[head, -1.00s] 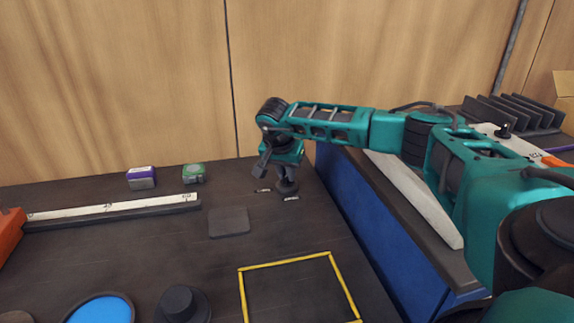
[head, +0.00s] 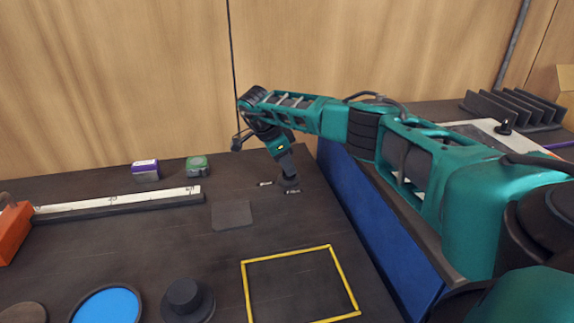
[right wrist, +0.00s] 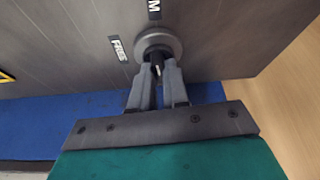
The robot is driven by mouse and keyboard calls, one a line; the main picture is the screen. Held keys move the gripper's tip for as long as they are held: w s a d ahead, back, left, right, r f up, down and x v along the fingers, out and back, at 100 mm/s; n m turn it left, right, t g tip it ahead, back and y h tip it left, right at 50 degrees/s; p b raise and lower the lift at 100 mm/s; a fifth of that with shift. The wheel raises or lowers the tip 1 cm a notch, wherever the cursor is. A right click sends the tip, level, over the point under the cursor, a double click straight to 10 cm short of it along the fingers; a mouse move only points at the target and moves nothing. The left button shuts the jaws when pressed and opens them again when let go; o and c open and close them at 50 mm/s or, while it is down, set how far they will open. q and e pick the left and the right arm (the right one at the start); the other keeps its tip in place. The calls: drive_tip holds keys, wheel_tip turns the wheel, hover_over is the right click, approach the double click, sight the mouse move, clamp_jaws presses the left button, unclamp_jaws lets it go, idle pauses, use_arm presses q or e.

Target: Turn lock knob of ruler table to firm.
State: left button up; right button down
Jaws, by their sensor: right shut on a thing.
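The lock knob (head: 289,182) is a small dark knob on a round base near the far right corner of the dark table (head: 190,235). In the right wrist view the knob (right wrist: 158,43) has a grey round base and a dark middle part between the fingers. My right gripper (head: 287,170) is shut on the knob and tilted, its wrist up and to the left. It also shows in the right wrist view (right wrist: 157,72). Two small white labels lie beside the knob; one label (right wrist: 119,49) is hard to read, the other (right wrist: 154,8) shows an M. My left gripper is out of view.
A white ruler strip (head: 115,204) lies at the left, with purple (head: 145,170) and green (head: 198,166) boxes behind it. A flat dark square (head: 231,215) and a yellow frame (head: 299,283) are nearer. A blue panel (head: 375,225) drops off right of the table.

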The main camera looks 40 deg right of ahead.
drive_tip(key=shift+m+g, duration=0.3)
drive_tip(key=shift+m, duration=0.3)
drive_tip(key=c, duration=1.1)
unclamp_jaws()
drive_tip(key=v, duration=1.3)
drive_tip(key=shift+d, duration=0.1)
